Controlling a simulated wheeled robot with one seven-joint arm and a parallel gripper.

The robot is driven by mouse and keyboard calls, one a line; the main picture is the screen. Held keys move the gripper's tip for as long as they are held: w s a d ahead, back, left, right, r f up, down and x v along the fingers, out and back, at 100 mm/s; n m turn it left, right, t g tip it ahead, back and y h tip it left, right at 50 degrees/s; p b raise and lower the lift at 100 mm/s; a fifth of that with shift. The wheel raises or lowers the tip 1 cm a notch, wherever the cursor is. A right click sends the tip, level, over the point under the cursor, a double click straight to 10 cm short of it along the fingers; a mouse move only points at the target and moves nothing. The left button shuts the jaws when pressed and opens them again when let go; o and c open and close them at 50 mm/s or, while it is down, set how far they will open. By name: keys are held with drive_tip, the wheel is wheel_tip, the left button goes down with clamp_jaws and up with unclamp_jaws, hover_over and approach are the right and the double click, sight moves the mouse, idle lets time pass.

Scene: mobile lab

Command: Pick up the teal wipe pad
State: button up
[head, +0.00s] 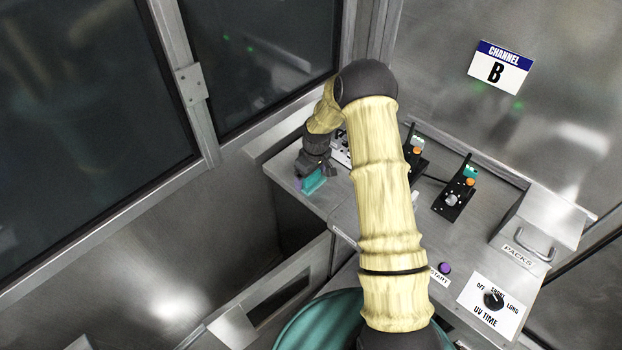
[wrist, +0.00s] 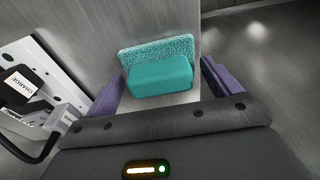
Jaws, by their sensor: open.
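The teal wipe pad (wrist: 152,50) lies on the steel counter, with a rough flat base and a smooth raised block on top. In the head view the pad (head: 315,183) is near the counter's left edge, partly hidden by my gripper. My gripper (wrist: 160,85) is open, its purple fingers on either side of the pad's near block. No contact between fingers and pad is clear. In the head view my gripper (head: 312,176) reaches down over the pad.
A white panel with a CHARGE label (wrist: 20,85) stands close to the left finger in the wrist view. Black stands (head: 455,192) with teal and orange parts sit on the counter at right. The counter's left edge drops off close by.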

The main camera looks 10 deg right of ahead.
drive_tip(key=shift+c, duration=0.4)
drive_tip(key=c, duration=0.7)
drive_tip(key=shift+r, duration=0.1)
wheel_tip(320, 180, up, 10)
drive_tip(key=shift+f+b, duration=0.1)
drive_tip(key=shift+b, duration=0.8)
drive_tip(key=o, duration=0.6)
drive_tip(key=shift+c, duration=0.2)
drive_tip(key=c, duration=0.4)
drive_tip(key=shift+o, duration=0.2)
